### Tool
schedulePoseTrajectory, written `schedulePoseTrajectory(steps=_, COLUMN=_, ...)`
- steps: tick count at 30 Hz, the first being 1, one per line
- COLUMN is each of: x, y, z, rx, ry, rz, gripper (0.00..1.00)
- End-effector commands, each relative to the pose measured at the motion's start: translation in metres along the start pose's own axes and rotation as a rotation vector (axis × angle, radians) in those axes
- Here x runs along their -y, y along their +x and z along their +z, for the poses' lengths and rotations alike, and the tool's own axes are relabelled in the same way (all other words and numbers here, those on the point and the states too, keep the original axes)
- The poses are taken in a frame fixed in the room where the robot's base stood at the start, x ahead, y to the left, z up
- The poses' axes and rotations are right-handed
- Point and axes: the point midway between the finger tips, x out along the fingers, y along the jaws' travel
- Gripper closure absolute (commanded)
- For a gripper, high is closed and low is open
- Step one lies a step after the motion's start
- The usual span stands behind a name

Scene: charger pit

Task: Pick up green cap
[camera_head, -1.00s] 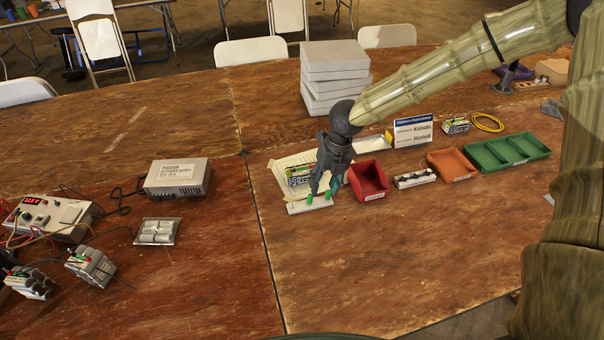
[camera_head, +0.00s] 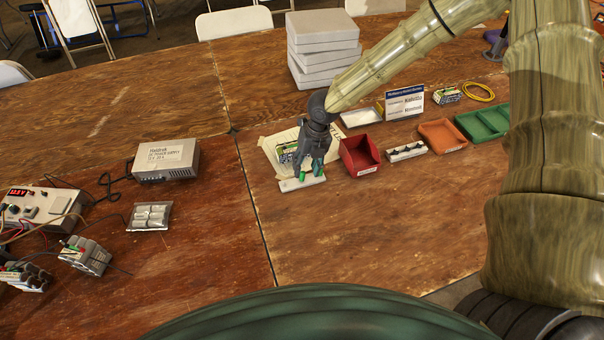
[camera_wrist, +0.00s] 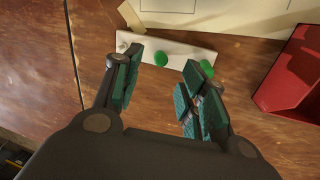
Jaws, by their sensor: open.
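A white strip (camera_wrist: 185,53) lies on the wooden table with two green caps standing on it. One green cap (camera_wrist: 160,58) is near its middle, and another green cap (camera_wrist: 206,68) is toward its right end. My gripper (camera_wrist: 162,68) is open and empty over the strip. In the wrist view the middle cap shows between the fingertips; the other shows just past the right fingertip. I cannot tell the height left between fingers and cap. In the head view my gripper (camera_head: 310,168) hides part of the strip (camera_head: 288,185).
A red bin (camera_head: 360,158) stands close right of my gripper; it also shows in the wrist view (camera_wrist: 290,85). A paper sheet (camera_head: 272,146) lies behind the strip. A white holder (camera_head: 405,152) and an orange bin (camera_head: 442,136) are further right. The table's front is clear.

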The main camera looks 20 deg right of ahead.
Motion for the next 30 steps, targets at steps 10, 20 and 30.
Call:
schedulePoseTrajectory(steps=10, x=-0.001, y=0.035, z=0.005, rx=-0.001, ry=-0.002, rz=-0.002, gripper=0.58)
schedulePoseTrajectory(steps=20, x=-0.001, y=0.041, z=0.006, rx=0.001, ry=-0.001, rz=0.0, gripper=0.58)
schedulePoseTrajectory(steps=30, x=-0.001, y=0.041, z=0.006, rx=0.001, ry=-0.001, rz=0.0, gripper=0.94)
